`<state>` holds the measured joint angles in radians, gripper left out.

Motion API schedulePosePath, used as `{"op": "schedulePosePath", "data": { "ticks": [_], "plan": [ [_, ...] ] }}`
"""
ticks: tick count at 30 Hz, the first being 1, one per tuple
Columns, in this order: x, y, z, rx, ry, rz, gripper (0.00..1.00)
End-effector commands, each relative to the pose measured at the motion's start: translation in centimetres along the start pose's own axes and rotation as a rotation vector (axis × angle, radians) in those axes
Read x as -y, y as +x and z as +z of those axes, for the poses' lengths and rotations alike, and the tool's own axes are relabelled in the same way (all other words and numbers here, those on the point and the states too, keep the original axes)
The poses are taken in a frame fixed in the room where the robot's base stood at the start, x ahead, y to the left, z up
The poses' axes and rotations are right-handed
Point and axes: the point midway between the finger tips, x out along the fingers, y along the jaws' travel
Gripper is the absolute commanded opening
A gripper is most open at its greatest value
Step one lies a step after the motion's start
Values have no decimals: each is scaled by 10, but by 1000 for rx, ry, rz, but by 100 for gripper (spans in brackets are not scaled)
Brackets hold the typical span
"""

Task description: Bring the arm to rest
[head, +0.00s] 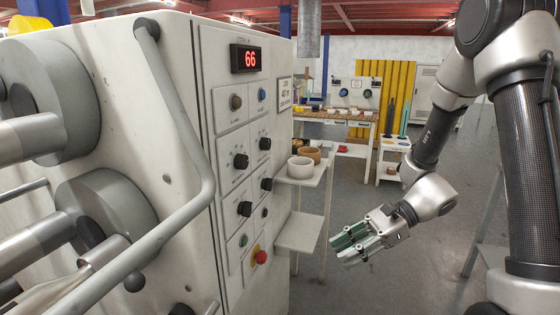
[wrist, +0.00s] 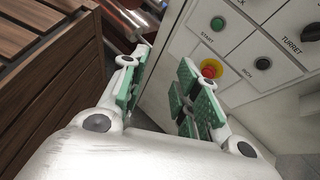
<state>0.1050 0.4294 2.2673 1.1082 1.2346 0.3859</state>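My gripper (head: 352,242) hangs in free air to the right of the tape machine's control panel (head: 232,130) in the head view. In the wrist view my gripper (wrist: 155,95) shows two green-padded fingers spread apart with nothing between them. Beyond the fingers are the panel's green start button (wrist: 217,23) and red emergency button (wrist: 211,68). The red button also shows in the head view (head: 261,257), apart from my gripper. The arm is bent, with its forearm reaching down and left to the gripper.
A grey tubular rail (head: 180,120) runs in front of the machine. Small shelves (head: 300,232) stick out beside the panel, the upper one holding bowls (head: 300,167). A slatted wooden surface (wrist: 45,70) lies left in the wrist view. Open floor (head: 370,280) surrounds the gripper.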

Motion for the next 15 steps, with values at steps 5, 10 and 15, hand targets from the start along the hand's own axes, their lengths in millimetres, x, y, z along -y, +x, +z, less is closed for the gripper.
{"op": "schedulePosePath", "data": {
  "ticks": [5,10,15],
  "plan": [
    [-65,-57,-7,-274,-444,234,31],
    [-102,-128,-9,-551,-846,452,31],
    [-121,-193,7,-821,-1132,608,31]
  ]
}}
